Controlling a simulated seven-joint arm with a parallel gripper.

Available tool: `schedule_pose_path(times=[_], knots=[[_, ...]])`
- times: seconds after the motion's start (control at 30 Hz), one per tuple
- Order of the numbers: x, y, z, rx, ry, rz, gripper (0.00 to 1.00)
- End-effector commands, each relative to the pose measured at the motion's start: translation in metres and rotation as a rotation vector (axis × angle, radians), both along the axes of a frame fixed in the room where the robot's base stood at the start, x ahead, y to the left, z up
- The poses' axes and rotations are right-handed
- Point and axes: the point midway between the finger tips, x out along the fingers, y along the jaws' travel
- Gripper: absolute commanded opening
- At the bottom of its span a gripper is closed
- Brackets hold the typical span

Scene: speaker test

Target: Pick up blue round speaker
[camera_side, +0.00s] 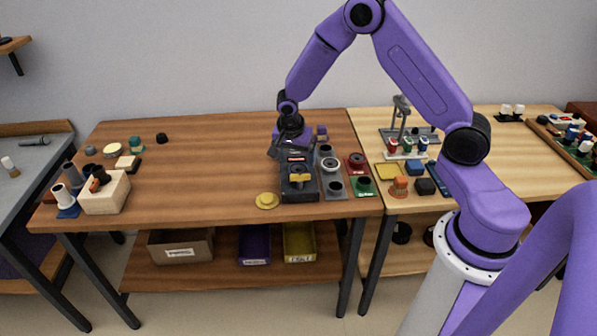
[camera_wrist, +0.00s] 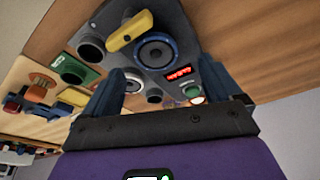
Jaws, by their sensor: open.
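The blue round speaker (camera_wrist: 155,53), a dark cone with a blue rim, sits in the dark grey tester (camera_wrist: 182,38) in the wrist view. It lies beside a yellow bar (camera_wrist: 130,30) and a lit red display (camera_wrist: 180,72). In the side view the tester (camera_side: 299,193) stands near the right end of the brown table; I cannot clearly make out the speaker there. My gripper (camera_wrist: 162,68) is open and empty, its two blue-grey fingers apart, with the speaker beyond the gap between them. In the side view my gripper (camera_side: 285,150) is above the tester's back part.
Right of the tester are a white-ringed round part (camera_side: 330,163), a red holder (camera_side: 356,161) and a green holder (camera_side: 363,187). A yellow disc (camera_side: 266,201) lies at its front left. The brown table's middle (camera_side: 205,175) is clear.

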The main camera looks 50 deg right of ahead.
Motion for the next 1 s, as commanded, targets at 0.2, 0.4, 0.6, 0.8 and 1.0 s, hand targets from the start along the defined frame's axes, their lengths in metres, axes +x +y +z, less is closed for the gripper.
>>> schedule_pose_path(times=[0.2, 0.4, 0.6, 0.8, 1.0], knots=[[-0.004, -0.007, -0.031, -0.001, 0.005, 0.0, 0.92], [-0.001, -0.01, -0.045, -0.001, 0.003, 0.0, 0.92], [-0.001, -0.01, -0.046, 0.0, 0.001, 0.001, 0.92], [-0.001, -0.01, -0.046, -0.001, 0.002, 0.0, 0.43], [-0.001, -0.01, -0.046, 0.0, 0.001, 0.001, 0.31]])
